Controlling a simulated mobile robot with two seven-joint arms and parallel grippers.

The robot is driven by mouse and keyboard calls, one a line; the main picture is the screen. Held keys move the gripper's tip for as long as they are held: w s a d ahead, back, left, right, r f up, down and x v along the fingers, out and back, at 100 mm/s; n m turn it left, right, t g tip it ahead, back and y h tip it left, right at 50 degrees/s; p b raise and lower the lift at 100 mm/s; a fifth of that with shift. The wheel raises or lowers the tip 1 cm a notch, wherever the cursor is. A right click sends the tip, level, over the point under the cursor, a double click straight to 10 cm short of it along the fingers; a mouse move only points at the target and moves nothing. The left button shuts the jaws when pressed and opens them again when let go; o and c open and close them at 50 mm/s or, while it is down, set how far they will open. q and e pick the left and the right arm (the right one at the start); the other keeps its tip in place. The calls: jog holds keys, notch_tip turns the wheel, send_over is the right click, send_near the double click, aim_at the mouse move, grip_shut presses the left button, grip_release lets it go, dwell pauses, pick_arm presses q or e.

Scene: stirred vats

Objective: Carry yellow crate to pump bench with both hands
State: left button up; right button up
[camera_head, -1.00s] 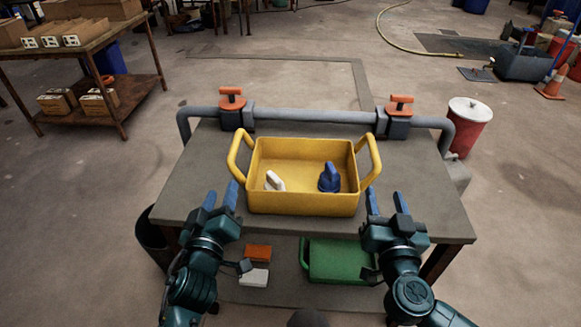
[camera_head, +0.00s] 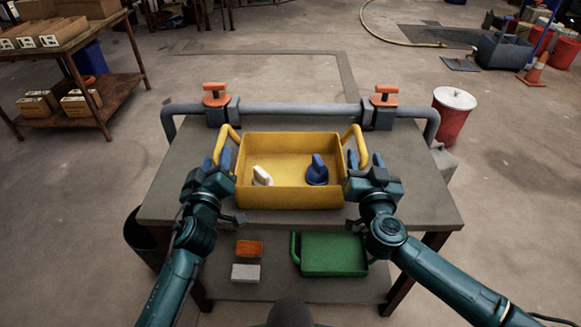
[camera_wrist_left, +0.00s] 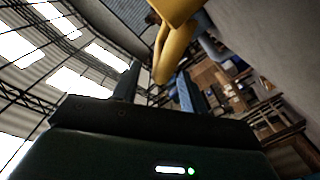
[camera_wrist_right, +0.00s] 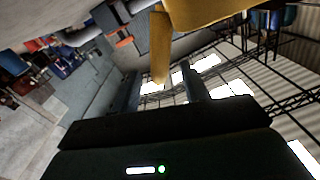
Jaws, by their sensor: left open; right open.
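The yellow crate (camera_head: 290,197) sits upright on the grey bench top (camera_head: 420,200), with a white item (camera_head: 262,176) and a blue item (camera_head: 317,172) inside. My left gripper (camera_head: 223,160) is open at the crate's left handle (camera_head: 222,143). In the left wrist view the handle (camera_wrist_left: 170,58) reaches down between the open fingers (camera_wrist_left: 158,90). My right gripper (camera_head: 364,160) is open at the right handle (camera_head: 357,140). In the right wrist view that handle (camera_wrist_right: 160,45) comes between the fingers (camera_wrist_right: 163,90).
A grey pipe with orange-handled valves (camera_head: 216,95) (camera_head: 383,97) runs along the bench's back edge. A green crate (camera_head: 334,255) and an orange block (camera_head: 249,248) lie on the lower shelf. A red bin (camera_head: 453,115) stands right, a box-laden table (camera_head: 100,35) back left.

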aim_at(218, 145)
pick_arm(q)
jog(key=shift+w, duration=2.25)
pick_arm(e)
jog(key=shift+w, duration=2.25)
pick_arm(q)
jog(key=shift+c, duration=0.5)
pick_arm(e)
jog(key=shift+c, duration=0.6)
pick_arm(q)
grip_shut()
pick_arm(e)
grip_shut()
